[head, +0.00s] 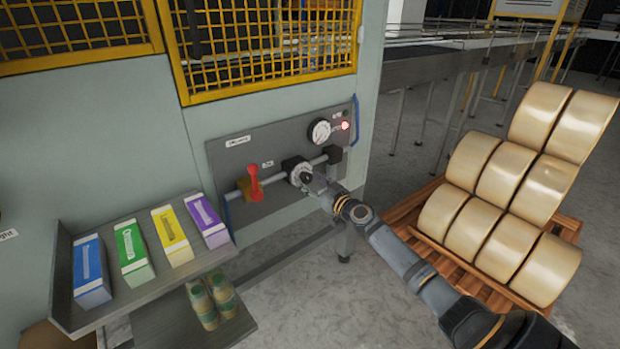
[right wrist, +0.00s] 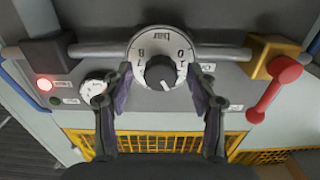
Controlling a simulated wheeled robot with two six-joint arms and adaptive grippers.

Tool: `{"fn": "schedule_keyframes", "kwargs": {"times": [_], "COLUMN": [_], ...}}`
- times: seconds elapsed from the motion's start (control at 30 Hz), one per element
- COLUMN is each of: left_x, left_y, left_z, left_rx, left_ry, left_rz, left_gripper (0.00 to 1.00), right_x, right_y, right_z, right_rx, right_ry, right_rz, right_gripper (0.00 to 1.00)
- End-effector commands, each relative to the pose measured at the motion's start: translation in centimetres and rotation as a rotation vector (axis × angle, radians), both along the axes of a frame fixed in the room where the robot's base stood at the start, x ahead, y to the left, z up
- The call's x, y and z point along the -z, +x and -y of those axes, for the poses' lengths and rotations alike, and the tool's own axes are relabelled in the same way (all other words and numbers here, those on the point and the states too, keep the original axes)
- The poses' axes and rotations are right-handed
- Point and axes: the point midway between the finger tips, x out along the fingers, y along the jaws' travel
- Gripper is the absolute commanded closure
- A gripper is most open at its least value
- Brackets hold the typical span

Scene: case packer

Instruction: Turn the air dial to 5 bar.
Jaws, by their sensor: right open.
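The air dial (head: 297,170) is a pale numbered disc with a dark knob on the grey panel. In the right wrist view the dial (right wrist: 146,50) appears upside down, and the white mark on its knob (right wrist: 160,72) points toward the bottom of that picture. I cannot read for sure which number the mark meets. My right gripper (head: 312,184) is at the dial. In the right wrist view its open fingers (right wrist: 160,84) stand on either side of the knob, with gaps visible. The round pressure gauge (head: 320,131) is above right of the dial; its reading is too small to tell. My left gripper is out of view.
A red-handled valve (head: 254,183) on the pipe is left of the dial. A red lamp (head: 346,126) glows beside the gauge. A shelf (head: 62,270) with coloured cartons is at lower left. A pallet (head: 425,238) of large rolls stands right of my arm.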

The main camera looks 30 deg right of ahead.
Motion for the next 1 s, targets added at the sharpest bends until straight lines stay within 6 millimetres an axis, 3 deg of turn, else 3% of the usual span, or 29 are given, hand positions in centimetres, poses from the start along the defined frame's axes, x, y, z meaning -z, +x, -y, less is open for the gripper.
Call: {"fn": "schedule_keyframes", "kwargs": {"times": [0.33,0.73,1.0], "left_x": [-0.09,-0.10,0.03], "left_y": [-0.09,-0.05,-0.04], "left_z": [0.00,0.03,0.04], "left_rx": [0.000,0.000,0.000], "left_ry": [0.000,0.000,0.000], "left_rz": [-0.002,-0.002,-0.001], "left_gripper": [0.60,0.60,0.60], "right_x": [0.09,0.08,0.13], "right_y": [0.61,0.58,0.57], "right_z": [-0.14,-0.12,-0.10], "right_rx": [-0.002,-0.001,-0.001], "right_ry": [0.000,0.000,0.025], "right_rz": [-0.001,-0.001,-0.003], "right_gripper": [0.42,0.95,0.97]}}
